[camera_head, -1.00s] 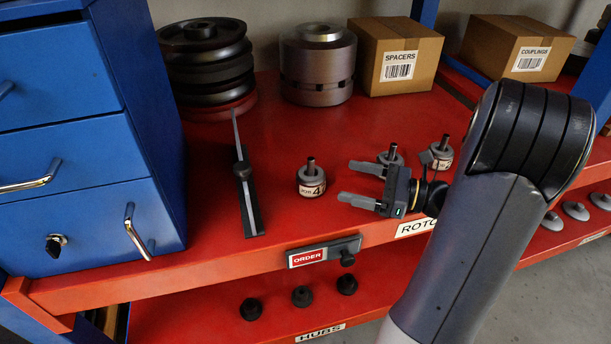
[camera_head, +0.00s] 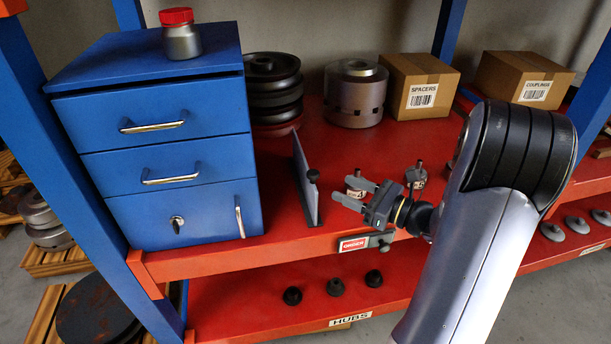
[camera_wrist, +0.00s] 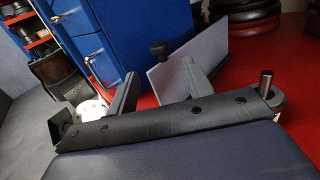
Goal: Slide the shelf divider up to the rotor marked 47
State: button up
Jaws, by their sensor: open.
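The shelf divider (camera_head: 303,180) is a thin grey upright plate with a black knob on the red shelf, right of the blue cabinet. A small rotor (camera_head: 357,186) stands to its right; its label shows a 4, the rest unclear. My gripper (camera_head: 352,194) is open and empty in front of this rotor, fingers pointing left toward the divider and partly covering the rotor. A second rotor (camera_head: 415,174) stands behind my wrist, its label unreadable. In the wrist view the divider plate (camera_wrist: 215,58) and its knob (camera_wrist: 159,48) lie just beyond the open fingers (camera_wrist: 157,78).
The blue drawer cabinet (camera_head: 160,150) bounds the left and carries a red-lidded jar (camera_head: 180,36). Dark discs (camera_head: 273,90), a metal cylinder (camera_head: 356,95) and the spacers box (camera_head: 418,84) stand behind. An ORDER holder (camera_head: 366,243) sits at the shelf's front edge.

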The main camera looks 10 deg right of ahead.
aim_at(313, 172)
jog(key=p+x, duration=0.1)
jog(key=x, duration=0.9)
jog(key=shift+f, duration=0.1)
jog(key=shift+c, duration=0.6)
grip_shut()
